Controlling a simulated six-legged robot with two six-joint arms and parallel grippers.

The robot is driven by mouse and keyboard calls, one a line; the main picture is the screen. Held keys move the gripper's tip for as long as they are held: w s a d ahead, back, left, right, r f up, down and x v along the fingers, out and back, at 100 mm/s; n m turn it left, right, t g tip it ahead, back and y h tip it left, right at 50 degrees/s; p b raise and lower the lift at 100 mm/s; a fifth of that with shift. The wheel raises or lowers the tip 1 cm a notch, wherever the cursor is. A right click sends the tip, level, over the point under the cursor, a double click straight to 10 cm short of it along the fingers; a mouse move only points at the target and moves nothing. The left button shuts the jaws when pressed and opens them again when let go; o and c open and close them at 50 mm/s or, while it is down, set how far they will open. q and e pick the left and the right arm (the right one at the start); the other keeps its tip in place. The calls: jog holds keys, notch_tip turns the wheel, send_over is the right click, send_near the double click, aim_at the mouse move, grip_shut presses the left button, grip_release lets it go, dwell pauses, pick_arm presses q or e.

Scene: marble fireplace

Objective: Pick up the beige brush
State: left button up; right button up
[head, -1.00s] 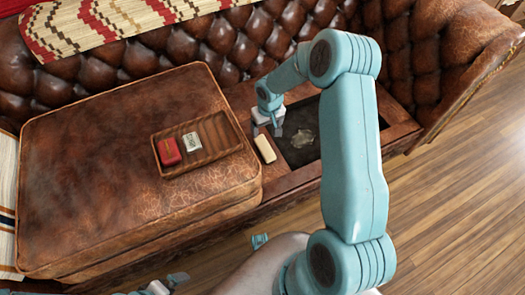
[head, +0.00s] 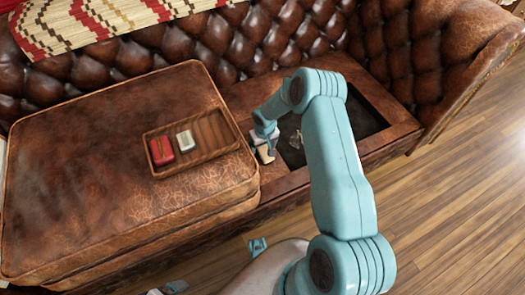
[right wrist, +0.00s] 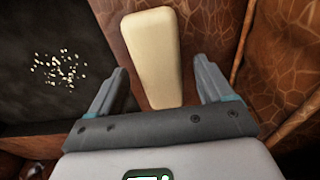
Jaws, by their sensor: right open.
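The beige brush (head: 265,156), a plain pale block, lies on the brown wooden strip between the leather cushion and the dark recess. In the right wrist view the brush (right wrist: 154,52) points away from me, with its near end between the fingers. My right gripper (head: 263,138) is open over it; in the right wrist view the gripper (right wrist: 161,70) has one finger on each side, with gaps and no visible contact. Part of the brush is hidden by the gripper in the head view. My left gripper (head: 168,289) is barely in view at the bottom edge, its jaws unclear.
The leather cushion (head: 90,200) carries a brown tray (head: 214,160) with a red item (head: 161,152) and a pale item (head: 185,140). The dark recess (head: 362,118) holds pale crumbs (right wrist: 58,70). The tufted backrest (head: 200,50) rises behind. Wooden floor is clear at right.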

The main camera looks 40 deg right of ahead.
jog(key=c, duration=1.2)
jog(key=shift+r, duration=0.15)
notch_tip(320, 180, up, 20)
jog(key=p, duration=0.5)
